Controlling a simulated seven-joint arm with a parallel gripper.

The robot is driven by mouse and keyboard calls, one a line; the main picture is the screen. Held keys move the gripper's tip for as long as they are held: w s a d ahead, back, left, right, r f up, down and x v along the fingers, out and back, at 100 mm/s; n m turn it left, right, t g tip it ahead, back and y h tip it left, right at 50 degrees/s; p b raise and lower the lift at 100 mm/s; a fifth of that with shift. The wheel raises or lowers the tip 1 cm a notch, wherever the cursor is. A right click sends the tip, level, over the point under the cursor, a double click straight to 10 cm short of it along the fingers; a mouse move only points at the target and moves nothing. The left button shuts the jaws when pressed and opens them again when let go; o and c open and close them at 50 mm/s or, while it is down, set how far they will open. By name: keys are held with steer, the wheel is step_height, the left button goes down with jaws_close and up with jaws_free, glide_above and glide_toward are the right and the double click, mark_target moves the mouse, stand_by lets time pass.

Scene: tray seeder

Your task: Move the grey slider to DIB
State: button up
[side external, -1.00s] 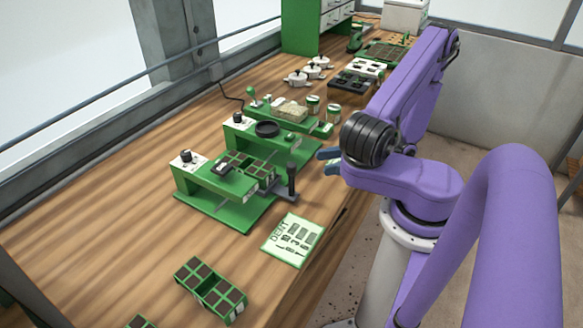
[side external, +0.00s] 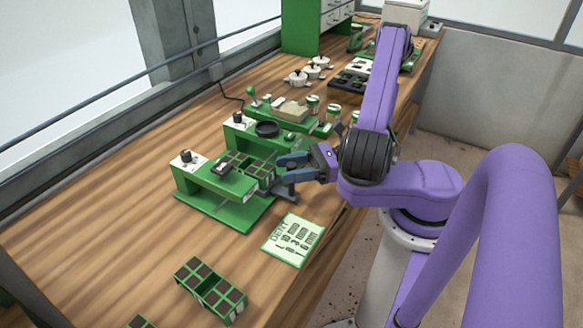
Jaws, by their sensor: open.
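The green tray seeder (side external: 232,215) stands mid-table with a dark-celled seed tray (side external: 258,170) in it. At its right side is a dark grey slider part (side external: 285,192), whose upright handle is now mostly hidden by my gripper (side external: 281,169). My gripper has blue fingers, points left and is open around or just beside that handle; I cannot tell which. I cannot make out a DIB mark on the seeder.
Loose green seed trays (side external: 211,290) lie near the front edge. Behind the seeder are a green stand (side external: 285,118) with a beige block, several jars (side external: 333,112) and white pots (side external: 308,72). The table's left side is clear.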

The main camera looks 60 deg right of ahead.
steer(key=shift+c, duration=0.3)
jaws_close()
steer(key=a, duration=1)
steer(key=shift+a, duration=0.2)
steer(key=shift+o, duration=0.3)
jaws_free()
steer(key=shift+a, duration=0.15)
steer(key=shift+d, duration=0.2)
